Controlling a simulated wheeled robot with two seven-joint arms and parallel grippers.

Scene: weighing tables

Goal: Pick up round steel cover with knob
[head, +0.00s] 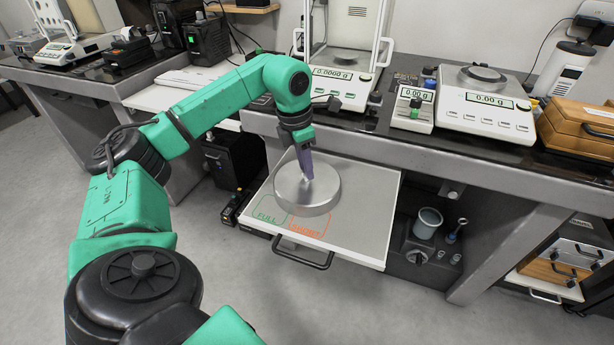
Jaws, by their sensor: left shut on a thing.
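The round steel cover (308,196) is a wide shiny disc over the pulled-out white tray (365,215) below the bench. My left gripper (306,172) points down at the middle of the cover and is shut on its knob. The fingers hide the knob. I cannot tell whether the cover rests on the tray or hangs just above it. My right gripper is not in view.
The tray has a black handle (303,258) in front and green FULL and orange SHORT outlines. Balances (485,105) and a wooden box (580,125) stand on the dark bench above. A grey cup (428,222) stands below, right of the tray.

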